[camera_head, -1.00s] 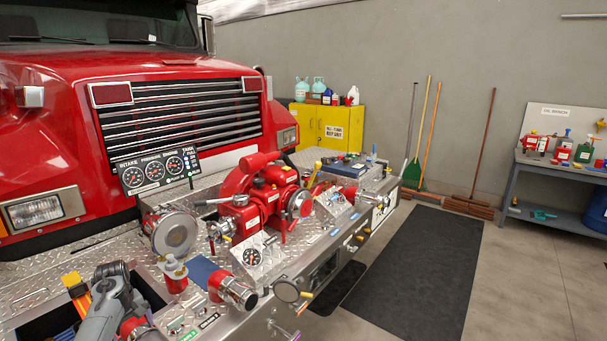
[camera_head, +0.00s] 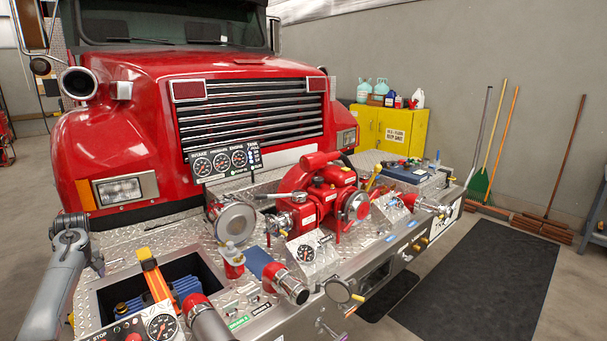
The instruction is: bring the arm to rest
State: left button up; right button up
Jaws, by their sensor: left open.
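My left arm comes in at the lower left. Its grey and black gripper (camera_head: 88,252) is at the left end of the diamond-plate bumper (camera_head: 150,240), left of the open bin. The jaws are open and I see nothing held between them. The fingertips are small and partly turned away, so their exact gap is hard to see. My right gripper is not in view. The red pump (camera_head: 325,195) sits mid-bumper, well to the right of my gripper and apart from it.
An open bin (camera_head: 97,302) holds an orange-yellow tool (camera_head: 155,280). A red-ended metal fitting (camera_head: 207,322) and a gauge (camera_head: 162,327) stand at the front.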

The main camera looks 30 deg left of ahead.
pick_arm(q)
jog(key=w+d+m+y, duration=0.6)
jog(key=d+m, duration=0.2)
jog(key=d+f+m+t+y, duration=0.1)
jog(key=d+f+m, duration=0.3)
jog(key=d, duration=0.4)
jog(key=d+f+m+t+y, duration=0.1)
jog(key=d+f+m+t, duration=0.2)
jog(key=d, duration=0.4)
jog(key=s+d+f+m+h, duration=0.2)
jog(key=s+d+f+h, duration=0.25)
jog(key=d, duration=0.95)
jog(key=s+d+f+m+h, duration=0.1)
jog(key=s+d+f+h, duration=0.4)
jog(key=d, duration=0.9)
jog(key=s+d+f+m+h, duration=0.25)
jog(key=s+d, duration=0.45)
jog(key=d, duration=0.7)
notch_tip(320, 180, up, 32)
jog(key=p, duration=3.2)
jog(key=shift+d+y+p, duration=0.3)
jog(key=shift+d+p, duration=0.1)
jog(key=shift+d, duration=0.05)
jog(key=shift+w+n, duration=0.1)
jog(key=shift+n, duration=0.15)
